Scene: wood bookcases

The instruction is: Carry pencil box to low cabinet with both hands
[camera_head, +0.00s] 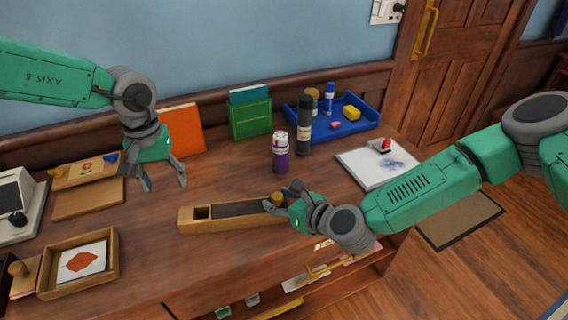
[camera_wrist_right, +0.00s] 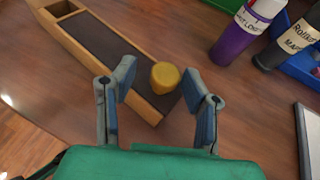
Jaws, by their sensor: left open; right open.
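The pencil box (camera_head: 231,215) is a long wooden box with a dark sliding lid and a small open slot at its left end. It lies on the wooden desk top near the front edge. In the right wrist view the pencil box (camera_wrist_right: 92,42) runs up to the left, with a round yellow knob (camera_wrist_right: 165,75) near its close end. My right gripper (camera_head: 279,197) is open, with its fingers around that end and knob; contact cannot be told. In the right wrist view its fingers (camera_wrist_right: 160,108) are spread. My left gripper (camera_head: 166,180) is open and empty, above the desk and left of the box.
A purple bottle (camera_head: 280,155) and a dark bottle (camera_head: 304,125) stand behind the box. Open shelves (camera_head: 330,275) lie below the desk front.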

